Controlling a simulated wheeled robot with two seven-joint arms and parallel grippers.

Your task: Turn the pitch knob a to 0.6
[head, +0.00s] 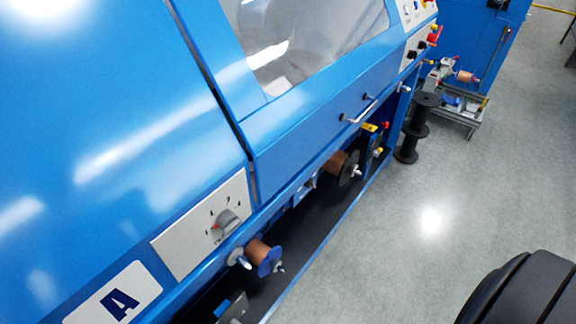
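The pitch knob (230,226) is a grey dial with a small red mark on its left side. It sits on a light grey panel (185,245) on the blue machine front, with small dark scale marks around it that are too small to read. A white plate with a blue letter A (121,299) is below and left of the panel. Neither gripper is in view, and nothing touches the knob.
Copper spools (258,252) and (337,164) sit along the machine's lower edge. A silver handle (359,113) sticks out from the blue cover. A black spool stack (414,130) stands on the floor. The grey floor (390,240) at right is mostly clear.

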